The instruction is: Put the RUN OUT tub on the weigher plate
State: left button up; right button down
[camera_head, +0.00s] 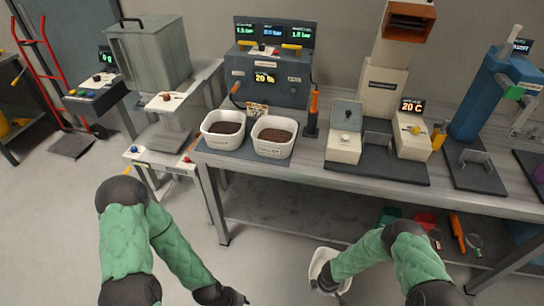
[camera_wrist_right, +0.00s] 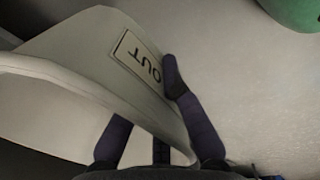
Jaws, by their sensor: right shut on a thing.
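A white tub (camera_head: 317,264) hangs low in front of the bench in the head view, at the end of my right arm. In the right wrist view the tub (camera_wrist_right: 75,55) carries a label reading OUT; the rest of the label is hidden. My right gripper (camera_wrist_right: 150,125) is shut on its wall, one finger on each side. My left gripper (camera_head: 234,298) is low at the bottom edge, apart from the tub, its fingers too unclear to read. A flat grey plate (camera_head: 166,139), which looks like the weigher plate, lies bare below the hopper at the left.
Two white tubs of dark grains, left (camera_head: 222,143) and right (camera_head: 276,151), stand on the bench (camera_head: 471,199). A grey hopper (camera_head: 150,50) stands above the plate. A bench leg (camera_head: 214,209) stands between the held tub and the hopper stand. The floor in front is clear.

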jog(key=w+d+r+m, duration=0.2)
jog(key=w+r+m, duration=0.2)
jog(key=r, duration=0.5)
jog(key=w+d+r+m, duration=0.1)
jog(key=w+r+m, duration=0.25)
jog(key=r, duration=0.45)
jog(key=a+r+m, duration=0.2)
jog(key=r, duration=0.6)
jog(key=s+a+r+m+g, duration=0.1)
jog(key=a+r+m, duration=0.2)
jog(key=r, duration=0.5)
jog(key=shift+a+m+h+p, duration=0.3)
jog(key=shift+m, duration=0.05)
